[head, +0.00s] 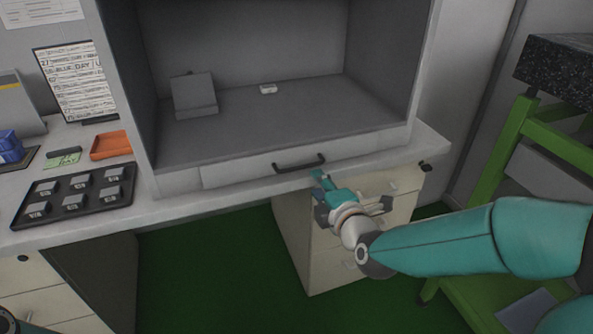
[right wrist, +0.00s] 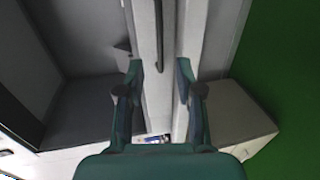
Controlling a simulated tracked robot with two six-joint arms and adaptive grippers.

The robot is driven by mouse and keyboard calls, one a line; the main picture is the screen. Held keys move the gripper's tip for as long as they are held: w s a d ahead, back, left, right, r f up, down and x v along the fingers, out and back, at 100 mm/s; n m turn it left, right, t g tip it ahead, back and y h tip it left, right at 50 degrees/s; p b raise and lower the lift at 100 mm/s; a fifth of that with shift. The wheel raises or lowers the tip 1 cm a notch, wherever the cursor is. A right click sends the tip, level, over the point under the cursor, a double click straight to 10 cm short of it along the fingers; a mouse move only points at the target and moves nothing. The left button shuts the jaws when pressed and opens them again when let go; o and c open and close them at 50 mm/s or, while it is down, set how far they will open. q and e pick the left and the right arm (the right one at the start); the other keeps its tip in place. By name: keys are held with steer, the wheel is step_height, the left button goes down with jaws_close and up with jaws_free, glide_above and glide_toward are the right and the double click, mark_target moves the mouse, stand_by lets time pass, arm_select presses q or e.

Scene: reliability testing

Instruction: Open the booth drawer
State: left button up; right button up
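The grey booth (head: 270,128) stands on the worktop. Its shallow drawer (head: 235,174) is a light front panel along the booth's lower edge and sits flush with it, closed. A dark bar handle (head: 300,164) is on the drawer front; it also shows in the right wrist view (right wrist: 158,22), ahead of the fingers. My right gripper (head: 328,184) is just in front of and below the handle, not around it. In the right wrist view its two fingers (right wrist: 159,72) are apart with nothing between their tips. My left gripper is not in view; only a dark sliver shows bottom left.
The worktop (head: 175,208) edge runs just below the drawer. A cabinet (head: 325,255) with drawers stands under it. At left are a black tray (head: 75,212) of grey blocks and an orange tray (head: 110,145). A green-framed stand (head: 487,165) is at right.

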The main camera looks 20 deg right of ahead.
mark_target(303, 165)
steer(key=x, duration=1)
steer(key=shift+w+f+b, duration=0.1)
steer(key=shift+w+b, duration=0.1)
steer(key=shift+b, duration=0.1)
jaws_close()
